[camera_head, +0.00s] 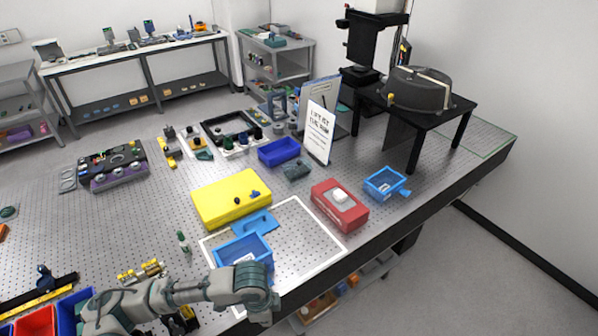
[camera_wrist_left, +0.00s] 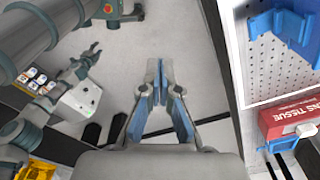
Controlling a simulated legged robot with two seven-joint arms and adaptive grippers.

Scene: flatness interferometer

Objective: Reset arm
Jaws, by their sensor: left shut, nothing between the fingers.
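My left arm (camera_head: 215,288) reaches in from the bottom left of the head view, with its wrist end low in front of the blue tray and the bench's front edge. The fingertips are not clear there. In the left wrist view my left gripper (camera_wrist_left: 160,78) is shut and empty, its blue-padded fingers together over the pale floor. A grey arm, seemingly my right, with a small gripper (camera_wrist_left: 90,58) shows at the left of that view. Its jaw opening is too small to judge. The right gripper does not show in the head view.
The perforated bench holds a blue tray (camera_head: 240,250), yellow box (camera_head: 225,203), red tissue box (camera_head: 340,211), small blue bin (camera_head: 383,182) and sign (camera_head: 319,132). A black stand (camera_head: 440,113) bears a grey round cover (camera_head: 418,92). Floor (camera_head: 480,270) at right is clear.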

